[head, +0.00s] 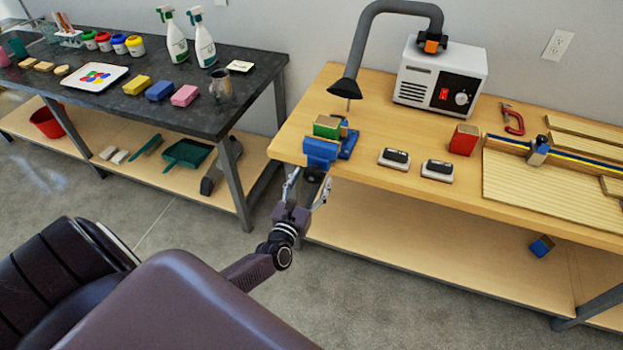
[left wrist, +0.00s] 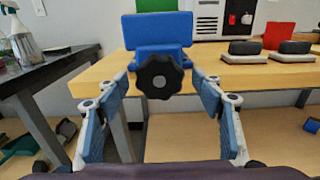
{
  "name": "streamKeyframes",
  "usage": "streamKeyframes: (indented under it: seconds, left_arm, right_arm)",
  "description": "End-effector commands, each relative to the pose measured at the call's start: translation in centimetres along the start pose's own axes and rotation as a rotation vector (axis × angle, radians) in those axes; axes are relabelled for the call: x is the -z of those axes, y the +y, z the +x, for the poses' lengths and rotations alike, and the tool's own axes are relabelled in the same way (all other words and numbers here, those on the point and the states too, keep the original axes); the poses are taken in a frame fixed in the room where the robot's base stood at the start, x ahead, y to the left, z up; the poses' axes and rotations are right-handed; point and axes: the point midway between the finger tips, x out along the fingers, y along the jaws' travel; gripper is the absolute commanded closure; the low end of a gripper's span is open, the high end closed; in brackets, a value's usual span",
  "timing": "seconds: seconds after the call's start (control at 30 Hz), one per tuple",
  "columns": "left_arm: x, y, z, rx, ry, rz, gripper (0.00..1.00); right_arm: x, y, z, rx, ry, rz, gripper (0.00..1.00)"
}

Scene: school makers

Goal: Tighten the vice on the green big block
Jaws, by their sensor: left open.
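The blue vice (head: 322,150) stands at the left front corner of the wooden workbench. The green block (head: 327,127) sits in it, behind the front jaw; whether both jaws touch it I cannot tell. My left gripper (head: 307,189) is open in front of the bench edge. In the left wrist view its fingers (left wrist: 160,98) stand on either side of the knob, apart from it. My right gripper is not in view.
A fume extractor (head: 440,75) with a grey hose hangs over the bench behind the vice. Two black-and-white erasers (head: 394,158) and a red block (head: 464,139) lie to the right. A dark table (head: 110,105) stands at the left.

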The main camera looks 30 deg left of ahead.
Motion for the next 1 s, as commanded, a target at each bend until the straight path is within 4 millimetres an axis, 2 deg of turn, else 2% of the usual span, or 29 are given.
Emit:
streamKeyframes:
  seconds: [0.33,0.7,1.0]
  left_arm:
    - [0.02,0.02,0.41,0.000,0.001,0.000,0.39]
    - [0.03,0.01,0.40,0.000,0.001,0.000,0.79]
    - [0.10,0.01,0.38,0.000,0.001,0.036,0.80]
  right_arm:
    - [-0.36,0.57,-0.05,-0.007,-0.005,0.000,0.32]
    - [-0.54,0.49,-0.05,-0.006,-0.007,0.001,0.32]
    - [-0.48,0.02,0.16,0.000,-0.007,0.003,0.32]
